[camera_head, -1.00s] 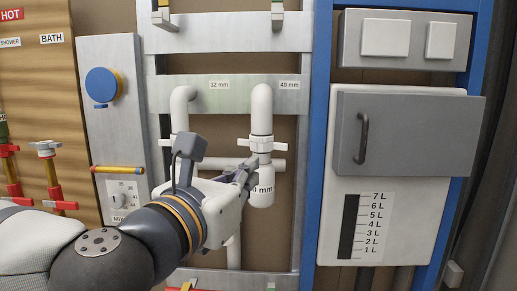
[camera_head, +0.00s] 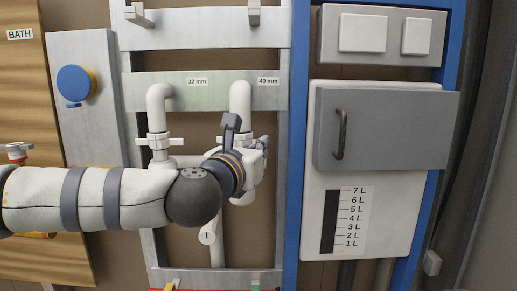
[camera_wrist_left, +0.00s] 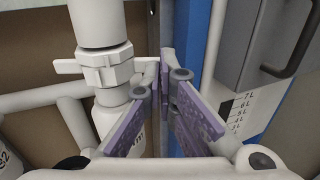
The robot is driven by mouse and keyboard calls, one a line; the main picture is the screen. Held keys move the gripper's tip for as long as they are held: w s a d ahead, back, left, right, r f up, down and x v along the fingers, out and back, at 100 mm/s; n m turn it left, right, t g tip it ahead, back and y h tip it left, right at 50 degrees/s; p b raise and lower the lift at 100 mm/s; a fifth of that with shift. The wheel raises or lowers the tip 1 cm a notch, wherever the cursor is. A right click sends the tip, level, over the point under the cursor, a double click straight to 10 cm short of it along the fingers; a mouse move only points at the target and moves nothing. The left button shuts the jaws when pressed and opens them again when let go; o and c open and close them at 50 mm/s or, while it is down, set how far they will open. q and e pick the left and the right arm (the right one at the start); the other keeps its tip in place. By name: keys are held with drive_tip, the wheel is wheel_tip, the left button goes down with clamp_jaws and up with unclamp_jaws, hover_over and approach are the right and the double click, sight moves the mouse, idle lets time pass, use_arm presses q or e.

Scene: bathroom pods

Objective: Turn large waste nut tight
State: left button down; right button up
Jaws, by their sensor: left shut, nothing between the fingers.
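The large waste nut is the white winged nut on the 40 mm pipe (camera_head: 240,100). In the head view my left gripper and wrist mostly cover it. In the left wrist view the nut (camera_wrist_left: 108,70) shows clearly, with one wing pointing left. My left gripper (camera_head: 264,148) is in front of the pipe, its fingers at the pipe's right side. In the left wrist view the purple-padded fingers (camera_wrist_left: 160,70) are shut and empty, just right of the nut. I cannot tell if they touch it. My right gripper is out of view.
The 32 mm pipe with its smaller winged nut (camera_head: 159,141) stands to the left. A blue upright (camera_head: 298,150) and a grey cabinet door (camera_head: 385,130) with a handle are to the right. A blue knob (camera_head: 74,83) is at the far left.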

use_arm(q)
drive_tip(key=n+y, duration=0.1)
drive_tip(key=w+d+n+y, duration=0.1)
drive_tip(key=y, duration=0.1)
drive_tip(key=n+t+y, duration=0.1)
drive_tip(key=shift+w+d+y, duration=0.3)
drive_tip(key=shift+w, duration=0.1)
